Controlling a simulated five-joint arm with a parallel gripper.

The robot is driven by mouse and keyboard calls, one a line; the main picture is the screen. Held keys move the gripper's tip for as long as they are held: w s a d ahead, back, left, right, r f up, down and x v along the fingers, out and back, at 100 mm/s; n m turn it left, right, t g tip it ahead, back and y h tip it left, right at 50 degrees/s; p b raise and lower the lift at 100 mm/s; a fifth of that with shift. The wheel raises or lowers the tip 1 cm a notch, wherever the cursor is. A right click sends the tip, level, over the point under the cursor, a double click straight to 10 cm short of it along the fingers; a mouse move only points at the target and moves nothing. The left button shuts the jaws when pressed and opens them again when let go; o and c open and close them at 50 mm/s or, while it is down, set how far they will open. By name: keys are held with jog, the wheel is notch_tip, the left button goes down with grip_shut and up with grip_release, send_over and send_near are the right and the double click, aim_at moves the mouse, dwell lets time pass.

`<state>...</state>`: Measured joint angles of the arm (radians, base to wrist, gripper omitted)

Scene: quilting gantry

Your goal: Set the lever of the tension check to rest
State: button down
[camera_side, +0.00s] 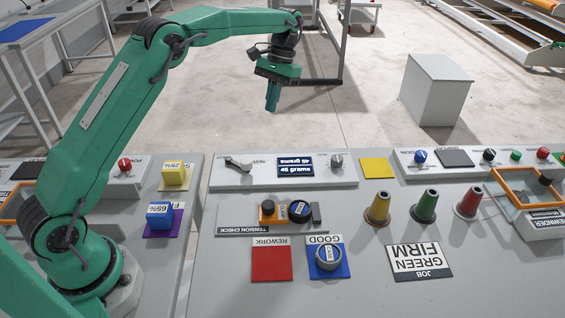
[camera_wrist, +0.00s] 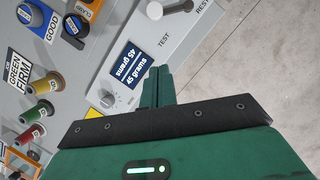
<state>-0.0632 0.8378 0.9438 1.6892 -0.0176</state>
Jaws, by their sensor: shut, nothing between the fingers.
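The lever (camera_side: 238,163) lies at the left end of the pale panel box in the side view, left of the display. It also shows at the top of the wrist view (camera_wrist: 172,9). There its pale round end is on the side of the TEST print, and its other end is nearer the REST print. Which end is the pivot is hard to tell. My gripper (camera_side: 271,104) is shut and empty, pointing down, above and behind the panel and apart from the lever. Its shut fingers also show in the wrist view (camera_wrist: 159,85).
The display (camera_side: 296,167) reads 45 grams, with a grey knob (camera_side: 337,160) beside it. In front are the TENSION CHECK tray (camera_side: 235,218), a red REWORK pad (camera_side: 271,263), a blue GOOD pad (camera_side: 341,271) and thread cones (camera_side: 424,207). The air around my gripper is clear.

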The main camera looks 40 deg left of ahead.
jog(key=shift+w+a+f+g, duration=0.15)
jog(key=shift+w+f, duration=0.1)
jog(key=shift+f, duration=0.4)
jog(key=shift+w+f+g, duration=0.15)
jog(key=shift+w+f, duration=0.05)
jog(key=shift+f, duration=0.4)
jog(key=shift+f, duration=0.15)
jog(key=x, duration=0.9)
jog(key=shift+s+f, duration=0.2)
jog(key=shift+f, duration=0.15)
jog(key=shift+s+d, duration=0.15)
jog(key=shift+s, duration=0.85)
jog(key=shift+s+d, duration=0.1)
jog(key=shift+s, duration=0.85)
